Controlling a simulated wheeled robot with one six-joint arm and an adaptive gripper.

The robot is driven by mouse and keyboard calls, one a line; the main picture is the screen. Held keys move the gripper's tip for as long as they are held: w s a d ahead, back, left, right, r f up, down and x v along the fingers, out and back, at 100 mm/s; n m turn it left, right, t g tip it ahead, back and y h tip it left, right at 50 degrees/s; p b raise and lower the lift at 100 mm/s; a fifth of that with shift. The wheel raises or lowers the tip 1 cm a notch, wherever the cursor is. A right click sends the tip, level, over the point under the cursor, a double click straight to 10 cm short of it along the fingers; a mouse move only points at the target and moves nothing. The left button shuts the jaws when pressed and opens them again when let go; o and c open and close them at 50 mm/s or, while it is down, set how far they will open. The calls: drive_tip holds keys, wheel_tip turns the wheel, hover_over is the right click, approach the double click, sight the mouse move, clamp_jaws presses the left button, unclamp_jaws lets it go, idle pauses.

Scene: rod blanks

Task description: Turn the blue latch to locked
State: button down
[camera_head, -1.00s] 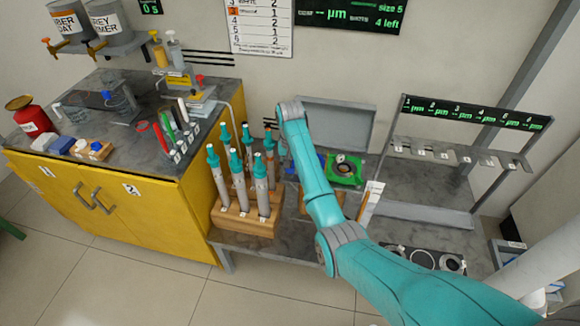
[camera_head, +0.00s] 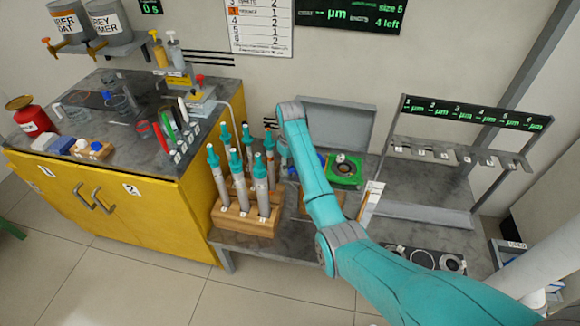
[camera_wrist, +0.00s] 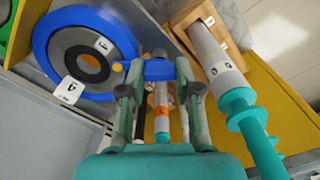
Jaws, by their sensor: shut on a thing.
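The blue latch (camera_wrist: 160,70) is a short bar at the right side of a blue ring fixture (camera_wrist: 42,45) in the wrist view. A yellow dot marks the ring beside the bar. My gripper (camera_wrist: 160,82) is shut on the latch, with one finger on each side of it. In the head view, a sliver of the blue fixture (camera_head: 321,162) shows beside my teal arm, which hides the latch and my gripper. I cannot tell from these views whether the latch stands at locked.
A wooden rack (camera_head: 245,222) of teal-topped rods stands close to the left; one rod (camera_wrist: 215,55) is near my gripper. A green fixture (camera_head: 345,181) sits to the right of the blue one. A grey open-lidded box (camera_head: 340,122) stands behind. A row of gauges (camera_head: 455,155) is further right.

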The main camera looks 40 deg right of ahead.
idle(0.3)
drive_tip(key=c, duration=0.8)
unclamp_jaws()
